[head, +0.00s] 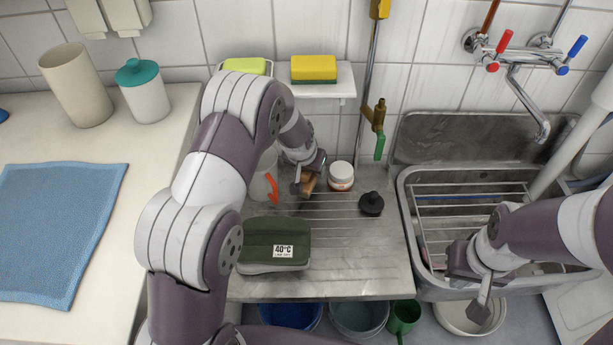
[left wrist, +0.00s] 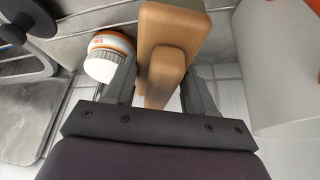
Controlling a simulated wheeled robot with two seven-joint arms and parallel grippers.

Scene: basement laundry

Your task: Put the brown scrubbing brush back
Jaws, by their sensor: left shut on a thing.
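The brown scrubbing brush (head: 308,183) is in my left gripper (head: 311,176), low over the back of the ribbed drainboard (head: 335,228). In the left wrist view the wooden brush (left wrist: 164,40) lies between the two fingers, which close on it. I cannot tell whether the brush touches the surface below it. My left arm hides part of the drainboard and wall. My right gripper (head: 470,283) is empty, with its fingers apart, over the front of the sink.
Near the brush stand a white jar with orange (head: 341,174) and a white cylinder (left wrist: 285,65). A black plunger-like thing (head: 371,204) and a green pouch (head: 275,240) are on the drainboard. Sponges lie on the wall shelf (head: 335,88). Clear drainboard lies right of the pouch.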

